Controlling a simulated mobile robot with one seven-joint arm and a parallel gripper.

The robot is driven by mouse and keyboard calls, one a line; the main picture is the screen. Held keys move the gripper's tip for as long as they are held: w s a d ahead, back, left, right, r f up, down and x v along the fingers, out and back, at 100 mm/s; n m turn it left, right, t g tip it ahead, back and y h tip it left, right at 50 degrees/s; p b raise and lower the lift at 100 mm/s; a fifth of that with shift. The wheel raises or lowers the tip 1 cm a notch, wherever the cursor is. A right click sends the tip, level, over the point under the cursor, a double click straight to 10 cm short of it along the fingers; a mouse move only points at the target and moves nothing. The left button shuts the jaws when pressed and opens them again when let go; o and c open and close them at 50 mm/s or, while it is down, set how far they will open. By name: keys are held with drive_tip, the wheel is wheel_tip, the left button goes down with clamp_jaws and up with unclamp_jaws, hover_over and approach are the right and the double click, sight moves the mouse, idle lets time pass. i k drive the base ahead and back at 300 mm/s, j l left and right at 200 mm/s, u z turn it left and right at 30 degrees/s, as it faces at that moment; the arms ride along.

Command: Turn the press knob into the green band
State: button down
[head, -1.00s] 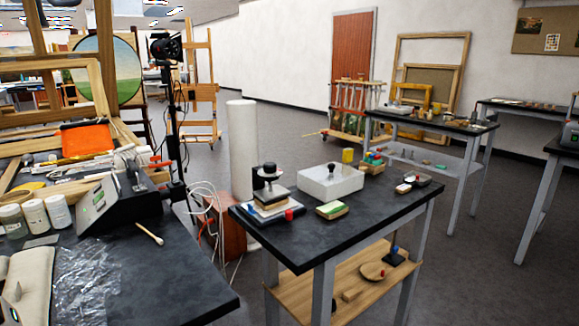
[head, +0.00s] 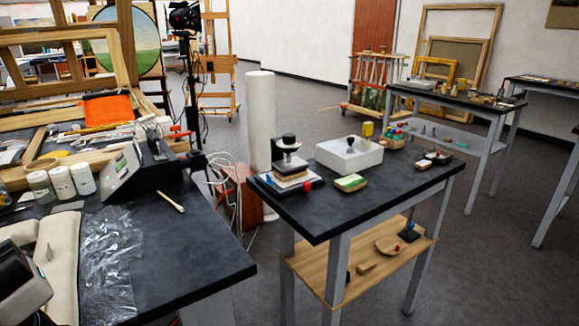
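A small press (head: 290,165) stands near the left end of the middle dark-topped table (head: 375,205). It has a round black knob (head: 288,139) on top, a dark upper part, and a pale stack of plates below. A red piece and a blue piece sit at its base. No green band on the press can be made out at this size. My gripper does not show clearly in this view, so its fingers cannot be seen.
Beside the press are a green-topped block (head: 350,183) and a white box (head: 348,155) with a black knob. A dark bench (head: 190,250) with jars and a sloped device (head: 120,172) fills the left front. A white column (head: 261,120) stands behind.

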sight(288, 139)
drive_tip(key=i+j+z, duration=0.15)
drive_tip(key=i+z, duration=0.2)
drive_tip(key=z, duration=0.15)
drive_tip(key=i+j+z, duration=0.25)
drive_tip(key=z, duration=0.2)
drive_tip(key=i, duration=0.05)
